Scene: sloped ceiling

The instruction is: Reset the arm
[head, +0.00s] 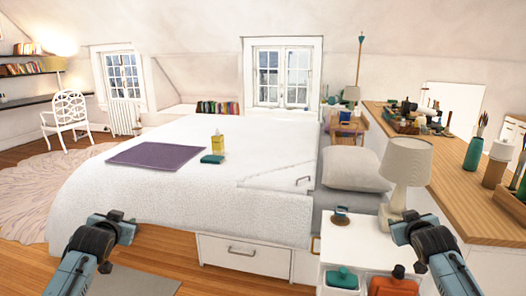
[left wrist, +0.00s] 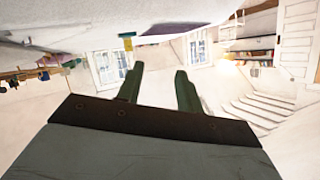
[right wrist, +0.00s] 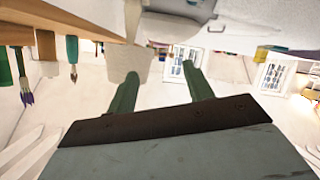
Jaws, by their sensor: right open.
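My left gripper (left wrist: 159,69) shows in the left wrist view with its two fingers apart and nothing between them. My right gripper (right wrist: 160,70) shows in the right wrist view, also open and empty. Both wrist views see the room upside down. In the head view, parts of my left arm (head: 92,245) stand at the lower left and parts of my right arm (head: 432,245) at the lower right. I cannot make out the fingers there. Neither gripper visibly touches anything.
A white bed (head: 120,190) fills the middle, with a purple mat (head: 158,156), a yellow bottle (head: 217,147) and a teal block (head: 212,159) on it. A white nightstand (head: 355,245) and a lamp (head: 408,165) stand close to my right arm. A wooden counter (head: 450,185) is at right.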

